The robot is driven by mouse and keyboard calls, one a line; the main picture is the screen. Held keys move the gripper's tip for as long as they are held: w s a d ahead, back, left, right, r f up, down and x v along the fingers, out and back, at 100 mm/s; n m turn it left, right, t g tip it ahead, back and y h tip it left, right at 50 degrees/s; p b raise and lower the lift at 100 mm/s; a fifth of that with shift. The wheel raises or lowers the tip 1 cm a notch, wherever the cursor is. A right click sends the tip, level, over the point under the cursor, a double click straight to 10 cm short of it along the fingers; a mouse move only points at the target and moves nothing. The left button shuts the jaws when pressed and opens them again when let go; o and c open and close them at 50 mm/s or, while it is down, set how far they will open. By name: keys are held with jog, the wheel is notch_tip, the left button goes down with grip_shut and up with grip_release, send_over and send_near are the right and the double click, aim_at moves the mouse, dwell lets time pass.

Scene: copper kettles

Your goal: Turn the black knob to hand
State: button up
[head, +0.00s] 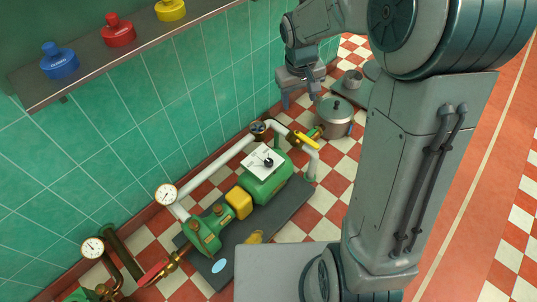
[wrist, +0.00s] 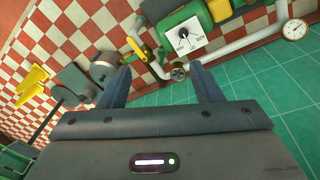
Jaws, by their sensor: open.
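The black knob (head: 268,162) sits on a white plate (head: 256,158) on top of the green pump motor (head: 270,182). In the wrist view the knob (wrist: 182,34) shows on its white dial plate (wrist: 186,41), which has small dark markings too small to read. Its exact setting cannot be told. My gripper (head: 300,101) is open and empty, raised above and behind the motor, near the tiled wall. In the wrist view its two fingers (wrist: 162,88) are spread wide apart, with the knob beyond them, apart from both.
A white pipe (head: 225,160) with a gauge (head: 166,194) runs along the wall behind the pump. A yellow-handled valve (head: 305,140) and a lidded steel pot (head: 335,117) stand right of the motor. A shelf (head: 130,51) holds blue, red and yellow bottles. Open checkered floor lies in front.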

jog(key=w+a+f+n+b, duration=0.1)
jog(key=w+a+f+b, duration=0.15)
jog(key=f, duration=0.45)
jog(key=w+a+f+b, duration=0.1)
jog(key=w+f+b, duration=0.25)
jog(key=f, duration=0.35)
jog(key=n+g+b, duration=0.1)
jog(key=b, duration=0.5)
send_over(269, 161)
notch_tip(269, 161, down, 20)
jog(key=shift+y, duration=0.4)
notch_tip(269, 161, down, 13)
jog(key=b, duration=0.5)
jog(key=shift+a+r, duration=0.1)
jog(key=shift+a, duration=0.05)
jog(key=c, duration=1)
